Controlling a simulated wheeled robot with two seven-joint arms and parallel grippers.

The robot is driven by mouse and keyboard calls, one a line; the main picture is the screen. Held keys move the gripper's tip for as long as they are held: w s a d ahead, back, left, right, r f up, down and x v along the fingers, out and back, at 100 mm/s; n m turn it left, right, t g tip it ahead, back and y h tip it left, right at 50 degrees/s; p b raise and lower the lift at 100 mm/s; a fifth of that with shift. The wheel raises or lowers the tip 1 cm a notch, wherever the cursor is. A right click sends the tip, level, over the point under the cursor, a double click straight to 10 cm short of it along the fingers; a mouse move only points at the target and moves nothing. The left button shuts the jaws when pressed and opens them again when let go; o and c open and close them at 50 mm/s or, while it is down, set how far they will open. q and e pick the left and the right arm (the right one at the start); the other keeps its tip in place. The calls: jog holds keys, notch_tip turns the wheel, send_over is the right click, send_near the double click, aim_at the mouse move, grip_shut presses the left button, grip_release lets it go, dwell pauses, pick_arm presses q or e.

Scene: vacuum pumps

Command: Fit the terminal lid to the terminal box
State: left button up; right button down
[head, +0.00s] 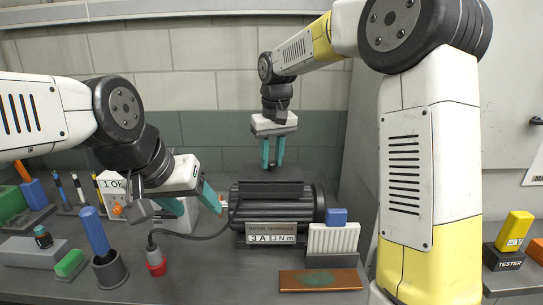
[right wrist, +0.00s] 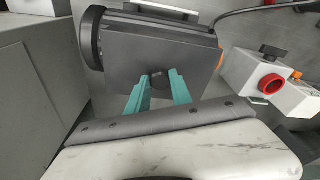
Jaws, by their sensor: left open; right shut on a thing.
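The dark motor (head: 318,205) lies on the bench, with a flat dark plate, which looks like the terminal lid (head: 250,188), at its top. The terminal box is not clearly told apart from the motor. In the right wrist view the lid (right wrist: 190,55) is a broad grey plate with a small dark knob between my fingertips. My right gripper (head: 272,166) points straight down over it and is shut on the knob; it also shows in the right wrist view (right wrist: 158,88). I cannot tell whether the lid is seated. My left gripper (head: 192,203) is open and empty, left of the motor.
A black cable runs from the motor's left to a red-and-grey plug (head: 156,262). A blue-handled tool stands in a dark cup (head: 109,272). A white ribbed block (head: 332,240) and a copper-coloured plate (head: 320,280) lie at front right. A yellow tester (head: 514,231) stands far right.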

jog(key=shift+f, duration=0.3)
dwell(0.5)
jog(key=c, duration=1.1)
grip_release()
jog(key=shift+o, duration=0.2)
jog(key=r, duration=0.4)
jog(key=s+r, duration=0.1)
jog(key=r, duration=0.2)
jog(key=shift+d, duration=0.2)
jog(key=shift+r, duration=0.35)
